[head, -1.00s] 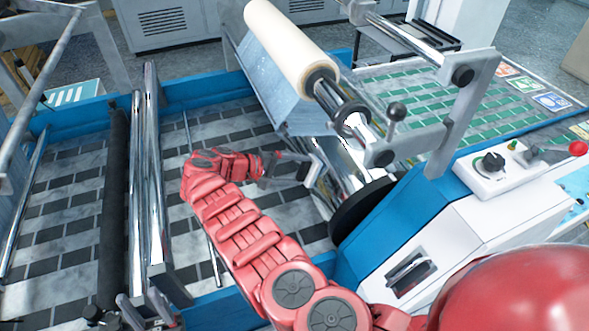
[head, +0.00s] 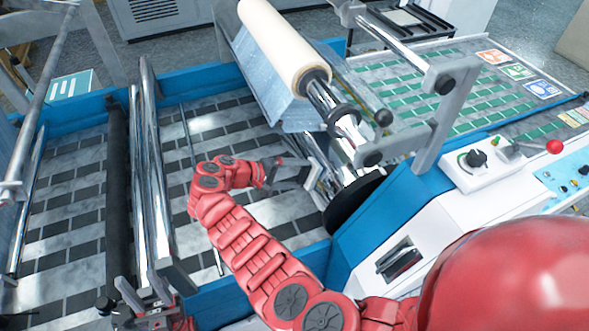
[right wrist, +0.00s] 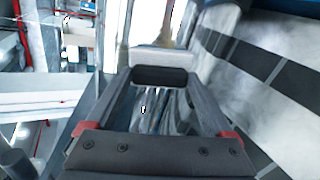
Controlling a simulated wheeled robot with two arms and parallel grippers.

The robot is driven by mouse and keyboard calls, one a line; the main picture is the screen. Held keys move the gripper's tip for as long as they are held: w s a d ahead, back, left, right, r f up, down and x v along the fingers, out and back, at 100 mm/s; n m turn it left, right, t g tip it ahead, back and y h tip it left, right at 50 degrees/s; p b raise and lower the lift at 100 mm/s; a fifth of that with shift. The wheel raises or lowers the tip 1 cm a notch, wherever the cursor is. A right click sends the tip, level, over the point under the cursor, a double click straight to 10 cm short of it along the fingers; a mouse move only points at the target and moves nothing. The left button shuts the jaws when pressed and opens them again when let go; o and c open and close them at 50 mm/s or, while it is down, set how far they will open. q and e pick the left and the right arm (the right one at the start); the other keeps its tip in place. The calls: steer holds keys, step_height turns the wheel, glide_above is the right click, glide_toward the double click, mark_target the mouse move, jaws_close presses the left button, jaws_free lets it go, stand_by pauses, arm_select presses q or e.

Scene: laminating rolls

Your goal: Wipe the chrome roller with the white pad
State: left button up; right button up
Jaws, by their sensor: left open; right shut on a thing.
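My right gripper (head: 300,175) is beside the chrome roller (head: 322,192) that shows below the film roll. In the right wrist view, my right gripper (right wrist: 162,82) is shut on the white pad (right wrist: 160,56), a pale block across its fingertips. Bright reflective metal lies just beyond the pad; I cannot tell whether they touch. In the head view the pad is too small to make out clearly. My left gripper (head: 148,300) is at the bottom left, open, near the lower end of the paired chrome bars (head: 150,180). Part of it is cut off by the frame.
A cream film roll (head: 283,45) sits above the roller on its shaft. A black wheel (head: 352,200) and the white control housing (head: 400,260) are close to my right arm. A dark bar (head: 118,190) stands left of the chrome bars. The green-patterned bed (head: 460,95) is behind.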

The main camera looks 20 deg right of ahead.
steer(key=shift+s, duration=0.3)
steer(key=shift+s+r, duration=0.1)
steer(key=shift+s, duration=0.55)
steer(key=shift+s+d, duration=0.15)
steer(key=w+b, duration=0.2)
steer(key=b, duration=0.1)
steer(key=shift+w+f, duration=0.25)
steer(key=shift+f, duration=0.05)
steer(key=w+b, duration=0.6)
steer(key=b, duration=1.1)
steer(key=shift+w+a+r, duration=0.2)
steer(key=shift+w+r, duration=0.05)
steer(key=shift+w, duration=0.15)
